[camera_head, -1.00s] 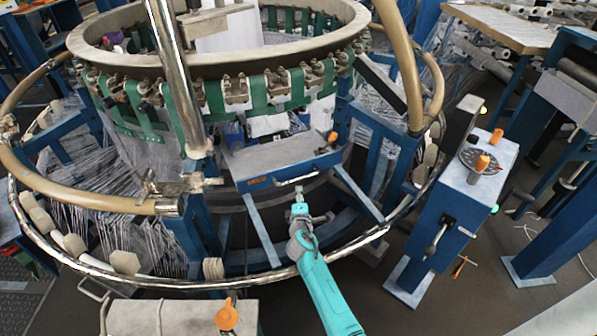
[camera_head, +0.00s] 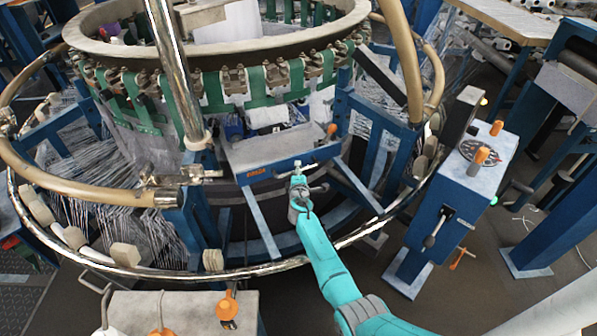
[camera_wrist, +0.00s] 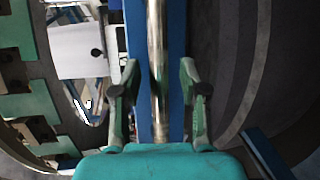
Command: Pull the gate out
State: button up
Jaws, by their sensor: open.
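The gate (camera_head: 272,149) is a grey panel with a blue front edge and an orange label, set in the near side of the circular loom. A bright metal handle bar runs along its front. My gripper (camera_head: 298,177) is at this front edge in the head view and hides part of the handle. In the wrist view, my gripper (camera_wrist: 158,88) is open, with one finger on each side of the shiny handle bar (camera_wrist: 156,50). The blue front of the gate (camera_wrist: 177,50) lies behind the bar. I cannot tell whether either finger touches the bar.
The loom's curved metal rail (camera_head: 165,273) passes beneath my arm. A tan hoop post (camera_head: 408,65) rises to the right of the gate and a chrome post (camera_head: 175,70) to the left. A blue control stand (camera_head: 450,205) stands at right. Open floor lies in front of it.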

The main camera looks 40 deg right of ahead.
jog(key=shift+w, duration=0.1)
grip_shut()
